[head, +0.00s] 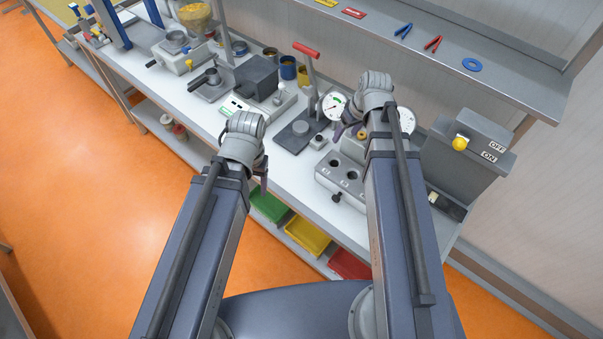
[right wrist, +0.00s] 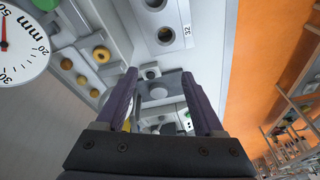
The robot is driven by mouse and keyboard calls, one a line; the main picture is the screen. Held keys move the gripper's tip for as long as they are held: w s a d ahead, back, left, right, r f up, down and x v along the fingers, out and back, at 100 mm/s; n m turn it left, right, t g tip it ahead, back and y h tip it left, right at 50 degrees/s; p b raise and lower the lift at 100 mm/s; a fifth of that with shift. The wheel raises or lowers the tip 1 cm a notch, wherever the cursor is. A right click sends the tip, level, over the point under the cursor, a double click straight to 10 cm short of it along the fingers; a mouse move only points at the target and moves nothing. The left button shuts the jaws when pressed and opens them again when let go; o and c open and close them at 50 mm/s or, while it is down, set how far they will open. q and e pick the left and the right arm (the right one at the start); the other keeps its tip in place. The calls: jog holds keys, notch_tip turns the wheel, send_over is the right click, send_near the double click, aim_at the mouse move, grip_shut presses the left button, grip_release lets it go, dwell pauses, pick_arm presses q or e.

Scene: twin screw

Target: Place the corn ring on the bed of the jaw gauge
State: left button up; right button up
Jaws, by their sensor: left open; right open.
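My right gripper (head: 340,131) is mostly hidden behind its own wrist in the head view. In the right wrist view its two purple fingers (right wrist: 163,100) are spread with nothing clearly held between them. A yellow-brown ring (right wrist: 101,54), possibly the corn ring, lies on a pale surface left of the fingers, apart from them. A white dial marked mm (right wrist: 18,45), perhaps of the jaw gauge, shows at the upper left. A dial (head: 406,119) also shows partly behind my right arm in the head view. I cannot make out the gauge's bed. My left gripper (head: 264,170) is over the bench's front edge, open.
A press with a red handle (head: 306,50) stands on the white bench beside another dial (head: 334,106). A grey block with holes (head: 340,176) is near the front edge. A switch box (head: 467,155) stands at the right. Colored trays (head: 306,237) sit below the bench.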

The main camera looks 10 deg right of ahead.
jog(key=s+a+g+h, duration=0.2)
jog(key=s+a, duration=1.1)
jog(key=a, duration=0.3)
jog(key=shift+s+a+f+g+h, duration=0.25)
jog(key=shift+g+h, duration=0.05)
